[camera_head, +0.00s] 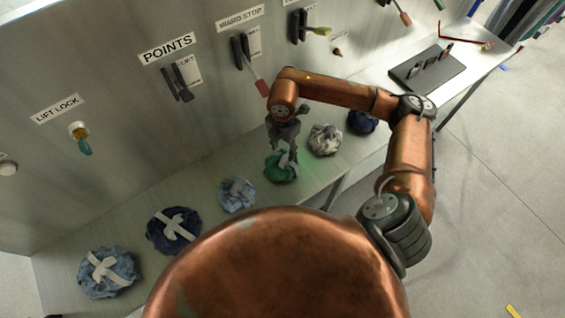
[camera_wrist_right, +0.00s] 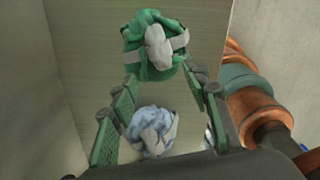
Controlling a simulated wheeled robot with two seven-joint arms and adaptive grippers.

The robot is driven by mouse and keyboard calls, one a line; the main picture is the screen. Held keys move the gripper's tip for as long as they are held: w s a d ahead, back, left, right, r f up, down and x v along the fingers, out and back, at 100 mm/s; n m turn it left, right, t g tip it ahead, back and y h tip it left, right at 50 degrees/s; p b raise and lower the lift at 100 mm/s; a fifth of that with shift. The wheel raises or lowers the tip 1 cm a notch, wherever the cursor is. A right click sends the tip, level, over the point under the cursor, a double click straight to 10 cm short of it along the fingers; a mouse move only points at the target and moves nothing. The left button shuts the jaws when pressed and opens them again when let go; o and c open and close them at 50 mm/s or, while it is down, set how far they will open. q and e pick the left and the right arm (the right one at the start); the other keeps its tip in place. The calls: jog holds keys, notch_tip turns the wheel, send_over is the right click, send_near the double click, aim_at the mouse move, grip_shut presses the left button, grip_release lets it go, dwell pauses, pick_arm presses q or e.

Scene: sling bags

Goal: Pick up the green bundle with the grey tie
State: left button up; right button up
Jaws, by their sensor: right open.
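The green bundle (camera_head: 281,167) sits on the pale shelf below the panel, partly covered by my right gripper in the head view. In the right wrist view the green bundle (camera_wrist_right: 137,58) shows whole, with a pale grey tie around it and a knot in front. My right gripper (camera_head: 287,152) is open and points down over the bundle. In the wrist view its fingers (camera_wrist_right: 163,88) stand apart with nothing held between them; whether they touch the bundle is unclear. My left gripper is not in view.
A light blue bundle (camera_head: 237,194) and a grey-white bundle (camera_head: 325,140) lie on either side of the green one. A dark blue bundle (camera_head: 362,122) and two further blue bundles (camera_head: 174,230) (camera_head: 108,272) line the shelf (camera_head: 210,222). The panel (camera_head: 110,130) with levers rises behind.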

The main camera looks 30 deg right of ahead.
aim_at(285, 158)
jog(key=f+p, duration=0.1)
jog(key=f, duration=0.1)
jog(key=d+f, duration=0.1)
jog(key=f, duration=0.2)
jog(key=shift+f+p, duration=0.1)
jog(key=shift+p, duration=0.3)
jog(key=shift+f, duration=0.45)
grip_shut()
jog(key=shift+r, duration=0.1)
